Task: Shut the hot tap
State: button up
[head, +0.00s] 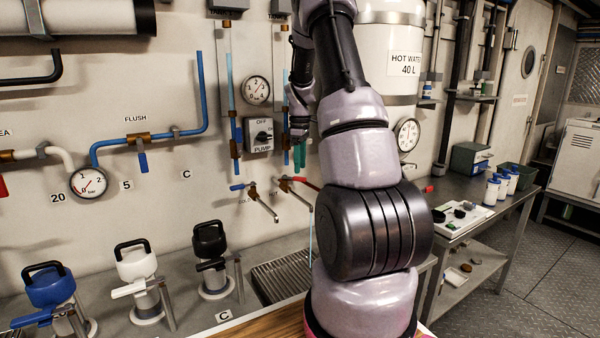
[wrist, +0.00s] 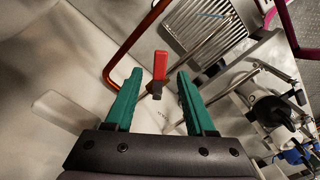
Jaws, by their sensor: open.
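The hot tap sticks out of the wall with a red handle (head: 300,180) and a metal spout. A thin pale-blue stream (head: 311,236) falls below its spout towards the drain grate. In the wrist view the red handle (wrist: 160,66) shows between and beyond my green fingertips, touching neither. My gripper (head: 299,156) is open and empty, just above the hot tap in the head view; it also shows in the wrist view (wrist: 160,76). My arm hides part of the handle's right side in the head view. The cold tap with a blue handle (head: 238,187) is to the left.
The pump switch box (head: 260,136) and a gauge (head: 257,90) are on the wall close to my gripper. The drain grate (head: 280,275) lies under the taps; it also shows in the wrist view (wrist: 190,25). Several lidded vessels stand on the left counter.

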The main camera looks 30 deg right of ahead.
notch_tip(320, 180, up, 7)
jog(key=shift+r, duration=0.15)
jog(key=shift+c, duration=0.3)
